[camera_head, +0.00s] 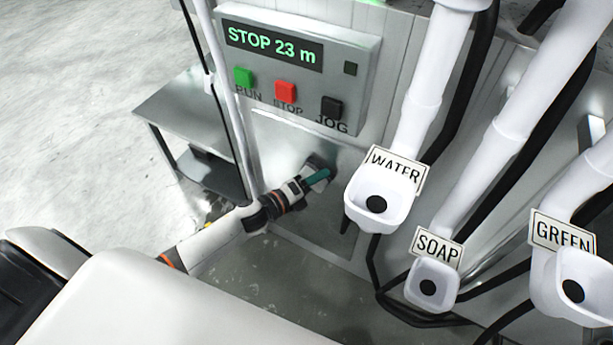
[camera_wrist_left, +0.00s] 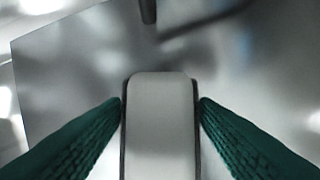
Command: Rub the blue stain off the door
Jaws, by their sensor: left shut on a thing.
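The door (camera_head: 275,145) appears to be the grey metal panel below the control box. My left gripper (camera_head: 318,178) is in front of it, its teal fingers pointing at the panel. In the left wrist view the ridged green fingers (camera_wrist_left: 160,110) are shut on a pale grey block (camera_wrist_left: 160,135) with dark side edges. The block's far end is close to the metal surface; I cannot tell whether it touches. A faint bluish patch (camera_wrist_left: 245,45) shows at the upper right of the wrist view, too blurred to identify. No clear blue stain shows in the head view. My right gripper is out of view.
The control box (camera_head: 300,60) reads "STOP 23 m" above green, red and black buttons. White funnels labelled WATER (camera_head: 362,208), SOAP (camera_head: 447,293) and GREEN (camera_head: 548,290) stand to the right with pipes and black hoses. A metal table (camera_head: 170,105) stands left.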

